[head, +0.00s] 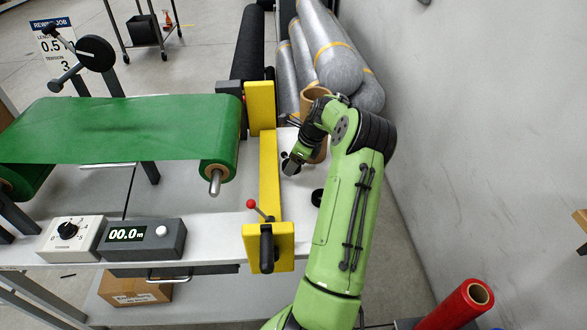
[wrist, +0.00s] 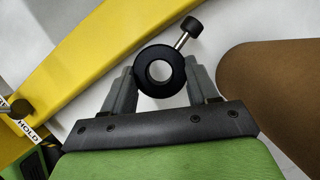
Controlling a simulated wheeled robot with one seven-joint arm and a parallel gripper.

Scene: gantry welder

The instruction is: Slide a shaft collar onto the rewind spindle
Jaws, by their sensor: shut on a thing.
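My gripper (head: 289,163) is over the white table, right of the yellow bar. In the wrist view my gripper (wrist: 160,74) is shut on a black shaft collar (wrist: 160,51), its two fingers on either side of the ring. The collar's hole faces the camera, and a knobbed screw sticks out to the upper right. The rewind spindle (head: 215,184) is a bare metal shaft end poking from the core of the green roll (head: 226,155). It lies left of my gripper, beyond the yellow bar, and apart from the collar. The spindle is not visible in the wrist view.
The yellow bar (head: 269,175) with a red-knobbed lever (head: 251,204) stands between gripper and spindle. A brown cardboard core (wrist: 275,85) is close on the right in the wrist view. Wrapped grey rolls (head: 330,60) lie behind. A display box (head: 145,238) sits at front left.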

